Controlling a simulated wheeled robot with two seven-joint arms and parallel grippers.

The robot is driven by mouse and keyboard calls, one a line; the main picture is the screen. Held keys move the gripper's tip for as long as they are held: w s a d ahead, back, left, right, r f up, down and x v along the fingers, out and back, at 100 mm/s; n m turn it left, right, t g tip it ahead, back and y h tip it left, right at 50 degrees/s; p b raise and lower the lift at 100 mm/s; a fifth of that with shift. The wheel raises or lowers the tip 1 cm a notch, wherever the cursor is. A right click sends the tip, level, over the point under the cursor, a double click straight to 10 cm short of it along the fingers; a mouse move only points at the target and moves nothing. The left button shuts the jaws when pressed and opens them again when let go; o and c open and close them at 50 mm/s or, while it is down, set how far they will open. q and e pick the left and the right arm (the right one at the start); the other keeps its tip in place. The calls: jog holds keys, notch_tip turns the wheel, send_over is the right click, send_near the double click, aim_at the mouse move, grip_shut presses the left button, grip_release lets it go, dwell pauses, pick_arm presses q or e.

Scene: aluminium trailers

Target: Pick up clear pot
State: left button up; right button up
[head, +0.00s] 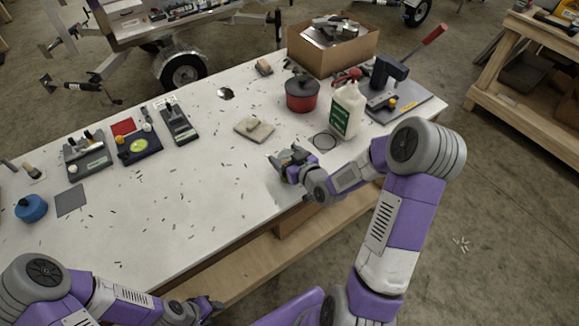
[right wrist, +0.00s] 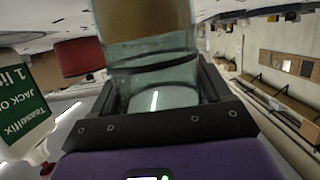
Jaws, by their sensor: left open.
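The clear pot (right wrist: 152,84) is a see-through glass cylinder that fills the space between the fingers of my right gripper (right wrist: 158,98) in the right wrist view. The fingers lie against its two sides. In the head view my right gripper (head: 289,160) is over the front edge of the white table, and the pot shows there only as a small greenish-grey shape, partly hidden by the fingers. My left gripper (head: 207,307) is open and empty, low in front of the table, well away from the pot.
A cardboard box (head: 333,45) stands behind. The table's middle front is mostly clear.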

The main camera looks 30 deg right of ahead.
jog(key=c, duration=0.4)
